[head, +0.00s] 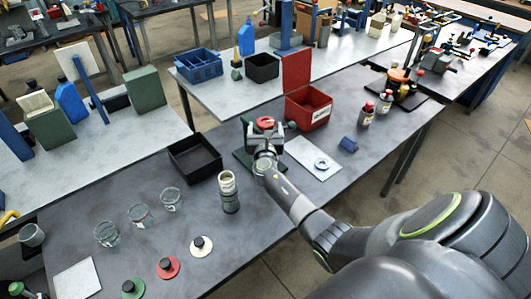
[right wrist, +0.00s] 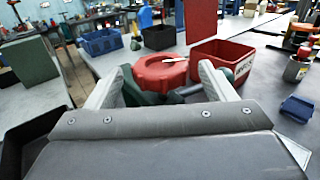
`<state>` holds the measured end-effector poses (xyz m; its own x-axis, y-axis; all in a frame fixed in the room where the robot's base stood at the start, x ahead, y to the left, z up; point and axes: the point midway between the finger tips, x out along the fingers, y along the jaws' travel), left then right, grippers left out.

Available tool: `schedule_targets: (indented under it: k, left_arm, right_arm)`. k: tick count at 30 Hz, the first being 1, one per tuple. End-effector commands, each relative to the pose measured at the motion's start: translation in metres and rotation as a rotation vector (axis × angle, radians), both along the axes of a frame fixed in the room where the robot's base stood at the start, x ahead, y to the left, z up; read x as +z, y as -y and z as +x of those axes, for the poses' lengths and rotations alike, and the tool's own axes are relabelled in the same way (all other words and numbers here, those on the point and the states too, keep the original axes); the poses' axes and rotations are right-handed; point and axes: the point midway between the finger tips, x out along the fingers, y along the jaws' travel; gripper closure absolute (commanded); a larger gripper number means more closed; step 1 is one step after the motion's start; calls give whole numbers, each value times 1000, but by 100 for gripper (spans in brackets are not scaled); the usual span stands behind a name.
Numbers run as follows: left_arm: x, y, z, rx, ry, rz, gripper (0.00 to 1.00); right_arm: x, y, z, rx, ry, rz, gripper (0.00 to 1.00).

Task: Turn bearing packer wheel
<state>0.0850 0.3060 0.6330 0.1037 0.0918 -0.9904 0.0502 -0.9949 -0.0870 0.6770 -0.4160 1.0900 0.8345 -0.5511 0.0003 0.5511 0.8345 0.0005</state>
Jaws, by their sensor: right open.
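The red packer wheel (head: 265,123) tops a dark green device (head: 243,159) on the middle table. It also shows in the right wrist view (right wrist: 158,76), with a pale pointer-like strip on top. My right gripper (head: 264,133) is open at the near side of the wheel. In the right wrist view its pale fingers stand to the left and right of the wheel, with the wheel between or just beyond their tips; contact cannot be told. The gripper hides much of the device in the head view. My left gripper is not in view.
A red bin (head: 309,109) with a raised lid stands just behind right of the wheel. A black tray (head: 194,157) is to the left, a white plate with a ring (head: 314,160) to the right. A stacked cylinder (head: 229,192) and glass beakers (head: 139,215) stand nearer on the left.

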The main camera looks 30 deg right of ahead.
Motion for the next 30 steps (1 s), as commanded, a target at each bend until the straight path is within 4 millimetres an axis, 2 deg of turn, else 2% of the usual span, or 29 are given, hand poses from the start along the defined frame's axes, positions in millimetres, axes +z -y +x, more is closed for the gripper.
schedule_targets:
  k: [18,24,30]
  left_arm:
    - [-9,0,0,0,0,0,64]
    - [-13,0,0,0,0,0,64]
    - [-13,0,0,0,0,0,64]
  right_arm:
    - [-1,-55,-84,-1,1,2,23]
    - [0,-67,-101,-1,1,0,23]
    - [1,-70,-105,-1,1,-2,23]
